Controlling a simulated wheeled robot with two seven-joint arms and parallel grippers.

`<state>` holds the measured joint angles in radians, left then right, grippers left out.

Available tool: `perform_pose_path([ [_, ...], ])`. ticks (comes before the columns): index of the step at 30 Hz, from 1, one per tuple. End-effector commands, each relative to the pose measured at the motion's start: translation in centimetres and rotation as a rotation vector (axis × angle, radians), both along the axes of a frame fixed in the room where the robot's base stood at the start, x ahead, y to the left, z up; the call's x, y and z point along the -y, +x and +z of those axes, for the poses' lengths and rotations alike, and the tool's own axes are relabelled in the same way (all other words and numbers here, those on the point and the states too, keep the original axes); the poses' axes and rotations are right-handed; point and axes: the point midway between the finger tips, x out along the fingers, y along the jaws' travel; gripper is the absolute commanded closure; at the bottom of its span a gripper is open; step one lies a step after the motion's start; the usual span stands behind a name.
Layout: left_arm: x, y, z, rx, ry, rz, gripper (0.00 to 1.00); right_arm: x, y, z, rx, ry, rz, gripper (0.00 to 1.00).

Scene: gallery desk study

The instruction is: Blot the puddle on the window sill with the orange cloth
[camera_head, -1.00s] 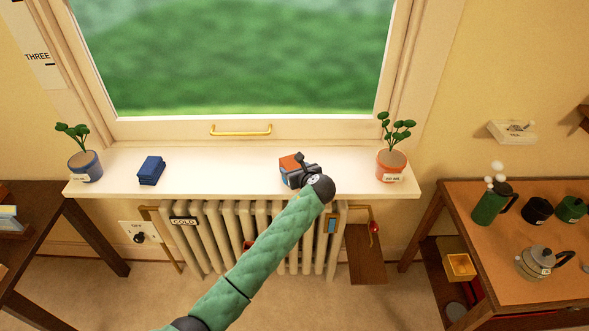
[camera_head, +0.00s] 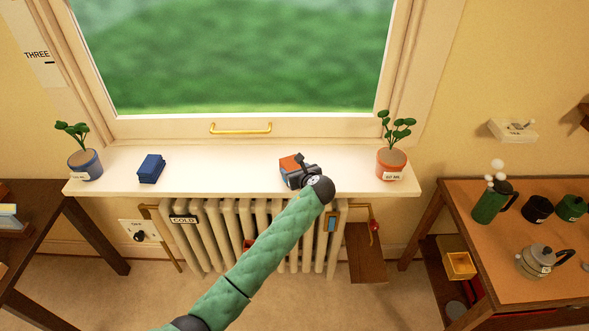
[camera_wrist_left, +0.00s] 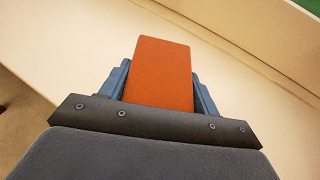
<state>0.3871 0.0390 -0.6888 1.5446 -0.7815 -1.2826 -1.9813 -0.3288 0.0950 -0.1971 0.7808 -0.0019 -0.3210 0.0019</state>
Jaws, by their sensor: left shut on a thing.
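The orange cloth (camera_head: 289,163) is a folded block at the right half of the white window sill (camera_head: 222,165). My left gripper (camera_head: 293,171) is shut on the orange cloth, at or just above the sill; I cannot tell if the cloth touches it. In the left wrist view the cloth (camera_wrist_left: 163,75) stands between the two blue fingers of the gripper (camera_wrist_left: 163,88), over the pale sill (camera_wrist_left: 80,60). No puddle can be made out; the gripper and cloth may hide it. My right gripper is not in view.
A folded blue cloth (camera_head: 151,168) lies on the sill's left part. Potted plants stand at the left end (camera_head: 84,163) and right end (camera_head: 391,163). A radiator (camera_head: 215,235) is below. A table (camera_head: 500,240) with a kettle stands at the right. The sill's middle is clear.

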Motion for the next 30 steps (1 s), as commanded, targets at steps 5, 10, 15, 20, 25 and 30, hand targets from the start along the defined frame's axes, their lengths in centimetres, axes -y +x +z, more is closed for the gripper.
perform_pose_path([
  [5, 0.0, 0.0, -0.1, 0.000, 0.000, 0.000, 0.62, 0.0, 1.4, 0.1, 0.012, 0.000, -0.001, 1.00],
  [10, 0.0, 0.0, -0.1, 0.000, 0.000, 0.000, 0.62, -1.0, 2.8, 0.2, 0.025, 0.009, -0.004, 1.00],
  [15, 0.0, 0.0, -0.1, 0.000, 0.000, 0.000, 0.62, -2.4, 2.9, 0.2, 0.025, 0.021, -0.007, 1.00],
  [20, 0.0, 0.1, 0.0, 0.000, 0.000, 0.000, 0.62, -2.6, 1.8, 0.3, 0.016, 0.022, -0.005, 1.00],
  [25, 0.0, 0.7, 0.0, 0.000, 0.000, 0.000, 0.62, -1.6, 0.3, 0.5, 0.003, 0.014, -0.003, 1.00],
  [30, 0.0, 1.2, -0.1, -0.001, 0.000, 0.000, 0.62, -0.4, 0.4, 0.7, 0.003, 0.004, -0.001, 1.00],
])
